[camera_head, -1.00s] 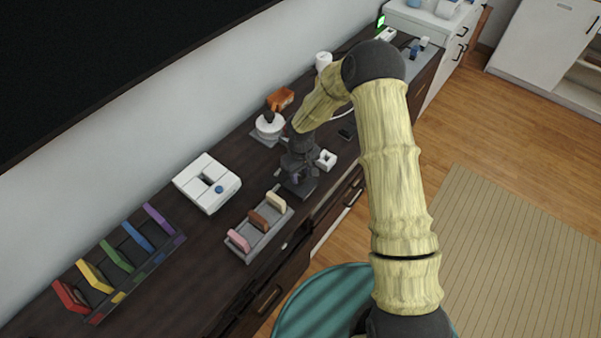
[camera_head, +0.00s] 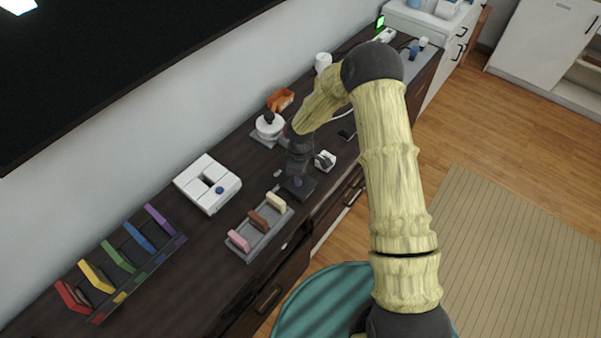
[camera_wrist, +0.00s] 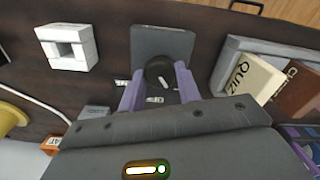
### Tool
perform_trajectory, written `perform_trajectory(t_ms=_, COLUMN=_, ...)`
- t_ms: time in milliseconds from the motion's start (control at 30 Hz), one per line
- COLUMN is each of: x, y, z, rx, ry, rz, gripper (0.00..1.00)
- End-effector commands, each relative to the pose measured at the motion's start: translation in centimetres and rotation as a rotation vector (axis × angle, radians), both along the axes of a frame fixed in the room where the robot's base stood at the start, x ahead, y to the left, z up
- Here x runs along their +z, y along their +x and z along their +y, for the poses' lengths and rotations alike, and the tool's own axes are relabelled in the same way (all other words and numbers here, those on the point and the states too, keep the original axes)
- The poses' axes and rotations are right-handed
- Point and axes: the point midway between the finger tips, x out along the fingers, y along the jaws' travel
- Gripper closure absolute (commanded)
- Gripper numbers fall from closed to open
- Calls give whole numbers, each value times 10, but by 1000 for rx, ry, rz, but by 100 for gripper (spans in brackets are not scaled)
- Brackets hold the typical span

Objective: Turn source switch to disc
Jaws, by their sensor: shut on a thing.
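The source switch is a dark square base (camera_wrist: 165,42) with a round black knob (camera_wrist: 158,70), seen in the wrist view. Small white labels lie around the knob; I cannot read them. My gripper (camera_wrist: 159,78) has its two lavender fingers closed on either side of the knob, which is partly hidden between them. In the head view the switch base (camera_head: 301,190) sits on the dark cabinet top, below my gripper (camera_head: 296,181). The knob is hidden there by my wrist. I cannot tell which label the knob points to.
A grey rack (camera_head: 245,250) with several blocks stands close by the switch. A small white square holder (camera_wrist: 70,48) is on its other side. A white box (camera_head: 207,184) and a coloured-card rack (camera_head: 184,238) stand farther left. A black screen (camera_head: 100,70) hangs above.

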Motion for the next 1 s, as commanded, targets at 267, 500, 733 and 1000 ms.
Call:
perform_trajectory(t_ms=267, x=1, y=1, z=0, rx=153, ry=0, rz=-2, gripper=89)
perform_trajectory(t_ms=500, x=1, y=1, z=0, rx=200, ry=0, rz=-2, gripper=89)
perform_trajectory(t_ms=733, x=1, y=2, z=0, rx=202, ry=1, rz=-3, gripper=89)
perform_trajectory(t_ms=1000, x=0, y=1, z=1, rx=205, ry=0, rz=-2, gripper=45)
